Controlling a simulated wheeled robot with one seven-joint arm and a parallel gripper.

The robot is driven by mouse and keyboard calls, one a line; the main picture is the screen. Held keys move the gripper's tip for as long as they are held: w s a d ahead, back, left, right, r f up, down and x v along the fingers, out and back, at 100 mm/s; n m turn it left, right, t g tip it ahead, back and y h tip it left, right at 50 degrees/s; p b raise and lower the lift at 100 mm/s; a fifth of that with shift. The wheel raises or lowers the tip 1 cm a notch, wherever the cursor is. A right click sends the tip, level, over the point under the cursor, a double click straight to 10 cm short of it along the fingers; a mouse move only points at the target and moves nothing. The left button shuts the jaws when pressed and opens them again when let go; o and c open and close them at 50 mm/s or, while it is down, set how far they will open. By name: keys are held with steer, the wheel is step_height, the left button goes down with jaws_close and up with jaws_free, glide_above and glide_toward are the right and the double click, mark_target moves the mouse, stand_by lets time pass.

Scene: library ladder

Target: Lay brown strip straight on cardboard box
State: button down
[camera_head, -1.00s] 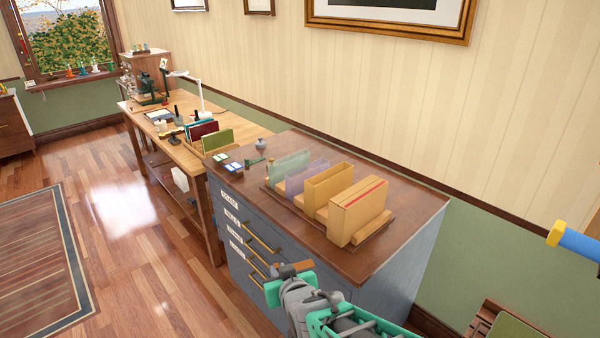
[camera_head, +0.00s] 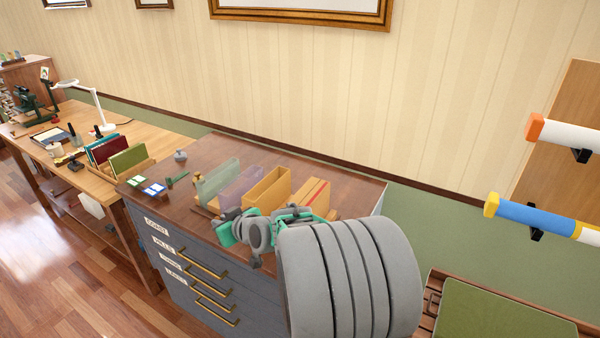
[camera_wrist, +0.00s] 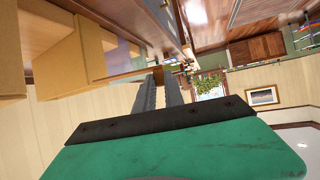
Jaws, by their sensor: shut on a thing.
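The cardboard box (camera_head: 313,193) is the tan, closed one with a red line along its top, at the right end of a row on the cabinet top. My arm hides its lower front in the head view. My gripper (camera_head: 230,224) is at the cabinet's front edge, left of this box and in front of the row. It is shut on the brown strip, which is mostly hidden in the head view.
An open tan box (camera_head: 268,188), a purple divider (camera_head: 240,187) and a green divider (camera_head: 215,179) stand left of the cardboard box. The cabinet top (camera_head: 200,150) is clear behind the row. Wall-mounted rolls (camera_head: 545,218) and a green-topped wooden piece (camera_head: 495,315) are at right.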

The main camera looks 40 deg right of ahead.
steer(key=s+d+r+n+y, duration=0.1)
steer(key=s+d+r, duration=0.1)
steer(key=d, duration=0.5)
steer(key=s+d+r+n+y+p, duration=0.1)
steer(key=s+d+r, duration=0.2)
steer(key=d, duration=0.3)
steer(key=s+d+r+n+y+p, duration=0.1)
steer(key=s+d+r, duration=0.2)
steer(key=d, duration=0.4)
steer(key=shift+d+r+g, duration=0.3)
steer(key=shift+s+d, duration=0.1)
steer(key=shift+s, duration=0.05)
steer(key=shift+f+b, duration=0.75)
steer(key=shift+f, duration=1.15)
step_height(320, 180, down, 3)
steer(key=b, duration=0.3)
steer(key=shift+s, duration=0.2)
steer(key=shift+r, duration=0.1)
